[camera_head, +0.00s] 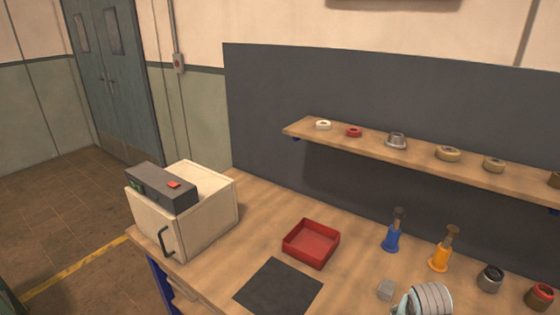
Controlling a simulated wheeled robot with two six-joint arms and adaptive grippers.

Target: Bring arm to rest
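Neither of my grippers can be made out in the head view. A silver ribbed cylinder (432,298) with a pale teal-white curved part beside it stands at the bottom edge, right of centre. The frame cuts it off, and I cannot tell whether the pale part belongs to my arm. The beige vacuum chamber box (205,222) sits at the left end of the wooden bench. It has a dark control unit with a red button on top and a black handle in front; its door looks shut.
A red tray (311,243) looks empty behind a black mat (278,286). A wall shelf (420,156) holds several rings. Floor is free at left.

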